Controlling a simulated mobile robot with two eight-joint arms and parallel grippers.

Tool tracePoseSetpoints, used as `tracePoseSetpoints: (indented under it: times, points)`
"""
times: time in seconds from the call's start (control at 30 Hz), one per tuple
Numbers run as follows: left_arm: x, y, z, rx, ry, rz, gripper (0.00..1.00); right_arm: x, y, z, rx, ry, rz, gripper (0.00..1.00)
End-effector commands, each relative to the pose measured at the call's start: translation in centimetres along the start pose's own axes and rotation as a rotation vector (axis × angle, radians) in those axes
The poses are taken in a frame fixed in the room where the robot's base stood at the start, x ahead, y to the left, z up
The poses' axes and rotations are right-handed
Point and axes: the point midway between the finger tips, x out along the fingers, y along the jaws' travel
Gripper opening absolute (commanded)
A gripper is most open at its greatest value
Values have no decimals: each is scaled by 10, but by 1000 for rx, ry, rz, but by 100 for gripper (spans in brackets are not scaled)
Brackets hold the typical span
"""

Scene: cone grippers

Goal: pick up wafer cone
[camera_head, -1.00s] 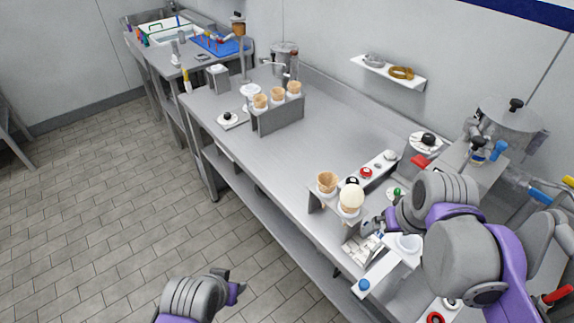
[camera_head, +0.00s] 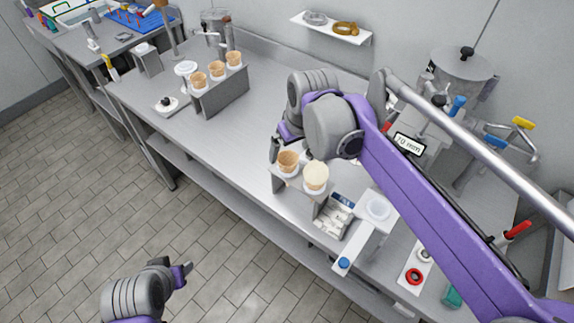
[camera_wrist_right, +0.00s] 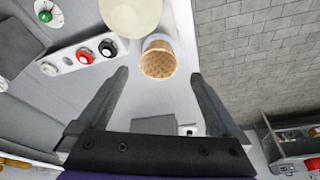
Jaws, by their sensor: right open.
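An empty wafer cone (camera_head: 288,160) stands in the near holder (camera_head: 318,207), to the left of a cone topped with a pale scoop (camera_head: 315,175). My right gripper (camera_head: 277,150) is at this empty cone, its fingers partly hidden by my wrist. In the right wrist view the jaws are open, and the empty cone (camera_wrist_right: 158,60) shows ahead between the fingertips, not gripped. The pale scoop (camera_wrist_right: 132,14) is close by at the top of that view. Three more wafer cones (camera_head: 217,69) stand in the far rack (camera_head: 222,93). My left gripper (camera_head: 178,273) is over the floor, away from the counter.
The steel counter (camera_head: 250,123) is clear between the far rack and the near holder. A white stand (camera_head: 352,250) with a blue knob is right of the holder. A wall shelf (camera_head: 332,30) holds two rings. Machines with coloured handles fill the right side.

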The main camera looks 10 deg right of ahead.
Motion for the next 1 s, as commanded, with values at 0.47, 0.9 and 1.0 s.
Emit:
tracePoseSetpoints:
  times: [0.47,0.9,1.0]
  points:
    - [0,0,0,0,0,0,50,46,2,1,0,0,0,100]
    - [0,0,0,0,0,0,50,45,2,1,0,0,0,50]
    - [0,0,0,0,0,0,50,45,2,1,0,0,0,50]
